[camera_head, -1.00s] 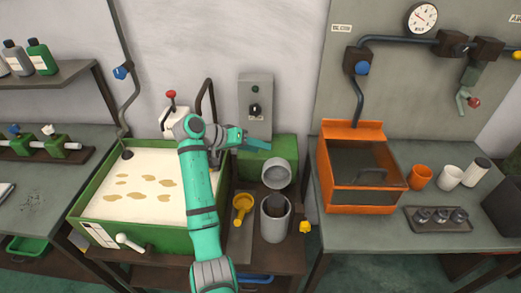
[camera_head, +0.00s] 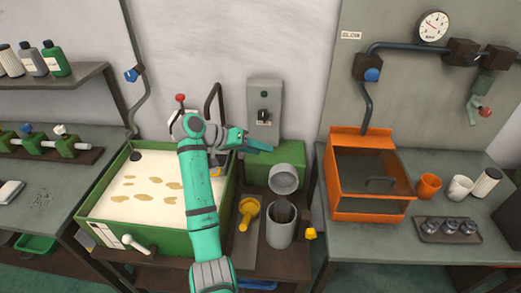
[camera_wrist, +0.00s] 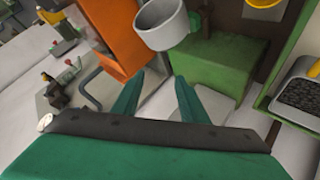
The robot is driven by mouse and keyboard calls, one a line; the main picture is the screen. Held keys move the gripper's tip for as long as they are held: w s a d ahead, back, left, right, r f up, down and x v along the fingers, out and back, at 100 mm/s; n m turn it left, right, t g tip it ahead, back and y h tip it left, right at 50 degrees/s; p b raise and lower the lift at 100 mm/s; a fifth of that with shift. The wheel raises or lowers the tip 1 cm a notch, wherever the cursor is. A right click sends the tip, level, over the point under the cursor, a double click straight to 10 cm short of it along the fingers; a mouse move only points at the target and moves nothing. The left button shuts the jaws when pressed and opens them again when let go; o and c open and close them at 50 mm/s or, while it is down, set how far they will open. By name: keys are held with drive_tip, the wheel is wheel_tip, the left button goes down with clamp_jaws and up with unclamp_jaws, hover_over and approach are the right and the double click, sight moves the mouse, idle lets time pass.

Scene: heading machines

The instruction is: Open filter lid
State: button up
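The filter is an upright grey cylinder (camera_head: 281,229) with an open, dark mouth. Its round grey lid (camera_head: 284,180) is tilted up behind the mouth, apart from the rim at the front. A grey round hollow part, apparently this lid, shows at the top of the wrist view (camera_wrist: 162,28). My gripper (camera_head: 262,146) is above and slightly left of the lid, in front of the green box. In the wrist view its two fingers (camera_wrist: 157,92) are spread with nothing between them.
A green box (camera_head: 292,155) stands behind the lid. A yellow scoop-like part (camera_head: 248,210) lies left of the filter, and a yellow knob (camera_head: 310,233) is on its right. The orange tank (camera_head: 366,208) is further right. A green sand-filled tray (camera_head: 115,222) is left.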

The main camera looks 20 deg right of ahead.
drive_tip(key=v, duration=0.9)
drive_tip(key=shift+a+r, duration=0.25)
drive_tip(key=shift+a, duration=0.05)
